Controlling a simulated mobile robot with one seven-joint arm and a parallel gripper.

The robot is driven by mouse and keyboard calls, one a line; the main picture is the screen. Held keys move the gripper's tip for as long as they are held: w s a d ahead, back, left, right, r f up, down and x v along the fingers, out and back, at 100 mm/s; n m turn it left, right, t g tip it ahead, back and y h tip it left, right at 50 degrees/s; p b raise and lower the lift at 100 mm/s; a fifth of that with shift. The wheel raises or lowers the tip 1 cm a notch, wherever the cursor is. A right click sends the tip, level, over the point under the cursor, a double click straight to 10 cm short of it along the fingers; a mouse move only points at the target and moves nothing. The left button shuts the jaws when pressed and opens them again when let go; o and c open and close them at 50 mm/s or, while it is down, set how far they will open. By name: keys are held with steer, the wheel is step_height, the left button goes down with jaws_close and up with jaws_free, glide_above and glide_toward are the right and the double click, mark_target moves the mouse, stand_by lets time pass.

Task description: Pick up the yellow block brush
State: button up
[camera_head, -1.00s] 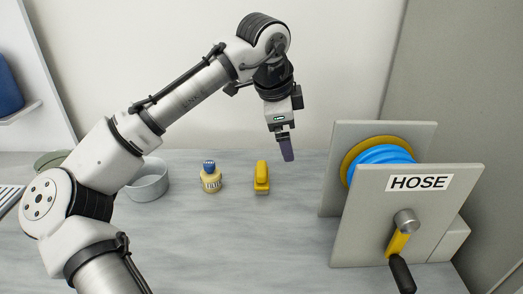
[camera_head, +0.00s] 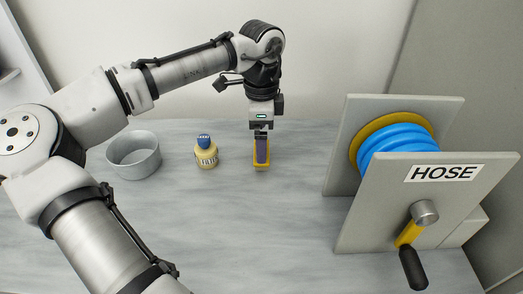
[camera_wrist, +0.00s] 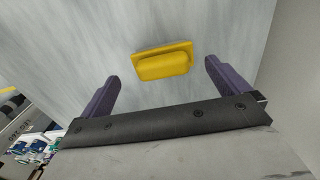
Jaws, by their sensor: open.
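The yellow block brush (camera_head: 262,168) lies on the grey table, partly hidden behind my gripper in the head view. In the wrist view the brush (camera_wrist: 163,62) shows whole, with a rounded yellow top on a flat yellow base. My gripper (camera_head: 262,158) points down over the brush. Its two purple fingers are apart and empty in the wrist view (camera_wrist: 162,78), and the brush lies between their lines, a little beyond the tips. I see no contact with the brush.
A grey round bowl (camera_head: 134,155) is further left. A hose reel with grey panels (camera_head: 400,205), blue hose and a crank stands at the right. The table (camera_head: 255,225) in front is clear.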

steer(key=f, duration=0.5)
steer(key=shift+w+f, duration=0.1)
steer(key=shift+w, duration=0.1)
steer(key=c, duration=0.9)
step_height(320, 180, up, 20)
steer(key=shift+r, duration=0.1)
steer(key=o, duration=0.3)
steer(key=c, duration=0.5)
steer(key=shift+o, duration=0.2)
